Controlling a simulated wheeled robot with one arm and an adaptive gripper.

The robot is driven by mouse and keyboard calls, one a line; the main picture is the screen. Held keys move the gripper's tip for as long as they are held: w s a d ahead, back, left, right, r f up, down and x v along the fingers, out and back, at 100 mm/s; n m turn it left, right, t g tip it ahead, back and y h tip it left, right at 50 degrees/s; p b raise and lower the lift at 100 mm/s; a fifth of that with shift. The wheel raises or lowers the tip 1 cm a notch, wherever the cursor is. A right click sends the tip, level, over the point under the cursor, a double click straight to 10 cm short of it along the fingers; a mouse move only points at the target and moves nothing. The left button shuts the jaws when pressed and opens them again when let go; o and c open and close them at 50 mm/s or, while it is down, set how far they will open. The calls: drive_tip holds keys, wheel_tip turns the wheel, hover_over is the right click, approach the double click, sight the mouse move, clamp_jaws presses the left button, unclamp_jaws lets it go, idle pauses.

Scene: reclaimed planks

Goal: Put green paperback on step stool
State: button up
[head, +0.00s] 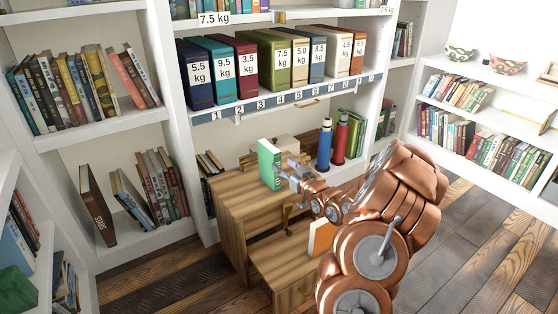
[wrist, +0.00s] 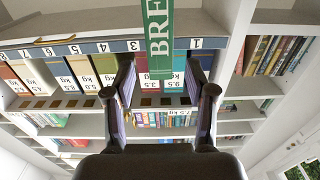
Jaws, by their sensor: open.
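The green paperback (head: 269,165) stands upright on the upper level of a wooden two-level piece (head: 232,190), which looks like the step stool. My gripper (head: 287,173) is just right of the paperback in the head view. In the wrist view my gripper (wrist: 161,78) is open, with the spine between the lines of its two fingers and a gap on each side. The paperback's underside contact is hard to make out.
A blue bottle (head: 325,144) and a red bottle (head: 341,139) stand behind my gripper. An orange book (head: 321,238) is on the lower level, partly hidden by my arm. A shelf of weight-marked volumes (head: 247,69) rises behind. Plank floor is clear at right.

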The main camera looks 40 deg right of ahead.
drive_tip(key=shift+s+a, duration=0.1)
drive_tip(key=shift+s, duration=1.1)
drive_tip(key=shift+w+a, duration=0.1)
drive_tip(key=w+a+f+n+g, duration=0.1)
drive_tip(key=a+f+g, duration=0.1)
drive_tip(key=a+g, duration=0.5)
drive_tip(key=s+a+f+g, duration=0.1)
drive_tip(key=s+a+g, duration=0.3)
drive_tip(key=s+a, duration=0.45)
drive_tip(key=s+a+r+g, duration=0.2)
drive_tip(key=s+a, duration=0.4)
drive_tip(key=s, duration=0.5)
drive_tip(key=s+a+r+g, duration=0.3)
drive_tip(key=s+a+g, duration=0.2)
drive_tip(key=s, duration=0.7)
drive_tip(key=s+a+r+g+y, duration=0.1)
drive_tip(key=s+a+r+g, duration=0.1)
drive_tip(key=s+a, duration=0.5)
drive_tip(key=s+g, duration=0.1)
drive_tip(key=s, duration=0.3)
drive_tip(key=shift+s+a+r+g, duration=0.25)
drive_tip(key=shift+s+g, duration=0.15)
